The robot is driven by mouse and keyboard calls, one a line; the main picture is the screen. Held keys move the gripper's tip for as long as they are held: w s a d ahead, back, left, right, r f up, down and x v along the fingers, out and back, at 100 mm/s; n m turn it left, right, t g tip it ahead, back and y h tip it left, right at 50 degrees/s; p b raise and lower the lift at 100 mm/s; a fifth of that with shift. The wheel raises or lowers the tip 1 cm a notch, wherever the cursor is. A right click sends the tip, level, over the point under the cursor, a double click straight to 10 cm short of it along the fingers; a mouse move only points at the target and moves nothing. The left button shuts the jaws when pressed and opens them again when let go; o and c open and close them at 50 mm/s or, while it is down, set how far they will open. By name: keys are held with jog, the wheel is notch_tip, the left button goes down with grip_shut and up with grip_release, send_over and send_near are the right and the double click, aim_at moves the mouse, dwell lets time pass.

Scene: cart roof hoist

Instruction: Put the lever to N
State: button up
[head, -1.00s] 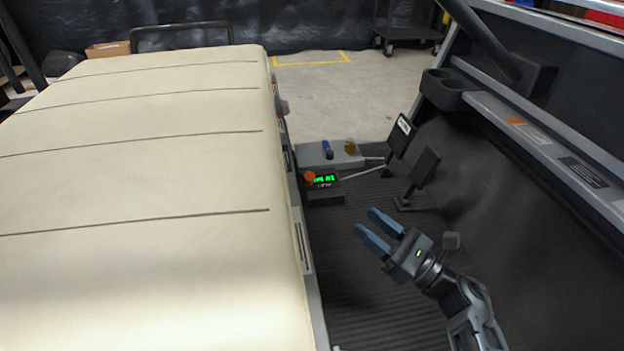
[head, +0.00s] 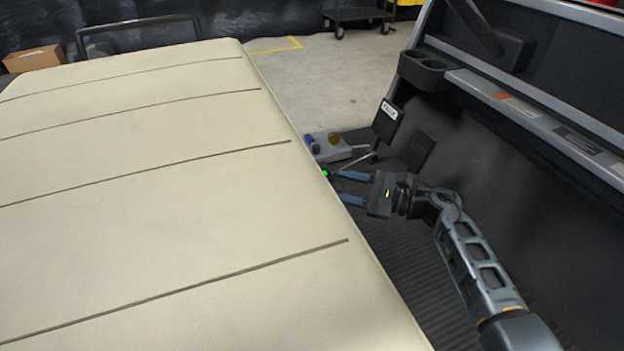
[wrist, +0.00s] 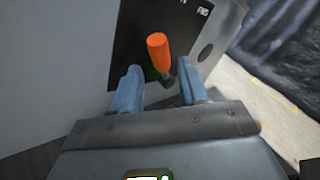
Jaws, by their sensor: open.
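The lever has an orange knob (wrist: 158,52) on a short dark stem and stands out from a black panel (wrist: 133,32). In the wrist view white lettering shows at the panel's upper right; part of it looks like "FWD", the rest is cut off. My gripper (head: 338,184) is open, its blue fingers pointing at the seat's side. In the wrist view the lever lies in the gap between the two fingers, and neither finger is clearly closed on it. In the head view the seat edge and my gripper hide the lever. Which mark it points to cannot be told.
The long cream seat (head: 150,190) fills the left, its edge close to my fingers. The dark dash wall (head: 530,190) stands at right. The ribbed floor below is clear.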

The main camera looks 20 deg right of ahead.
jog(key=b+x, duration=0.1)
jog(key=x, duration=0.5)
grip_shut()
dwell(0.3)
